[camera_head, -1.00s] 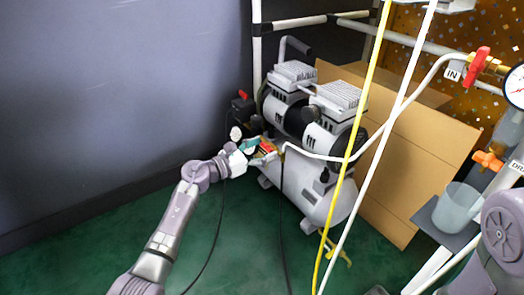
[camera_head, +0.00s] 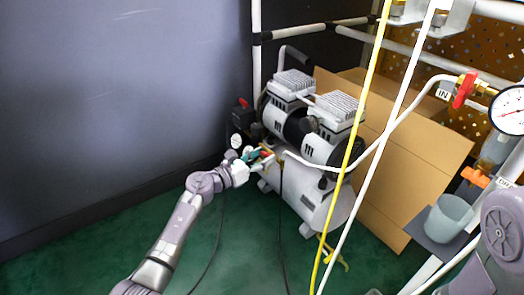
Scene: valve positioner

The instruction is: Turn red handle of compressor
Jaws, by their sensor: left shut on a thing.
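The silver-and-black compressor (camera_head: 316,190) stands on the green floor in the middle of the head view. Its small red handle (camera_head: 266,154) is at the front left of the tank, near the gauges (camera_head: 236,141). My left gripper (camera_head: 258,156) reaches it from the lower left and is shut on the red handle. The fingers hide part of the handle, and its exact angle is hard to tell. My right gripper is out of view; only a part of my right arm shows at the lower right.
A cardboard box (camera_head: 400,165) stands behind and right of the compressor. Yellow (camera_head: 350,150) and white hoses hang in front of it. At the right, a frame carries another red valve handle (camera_head: 464,90), a gauge (camera_head: 511,110) and a cup (camera_head: 450,217). The floor at left is free.

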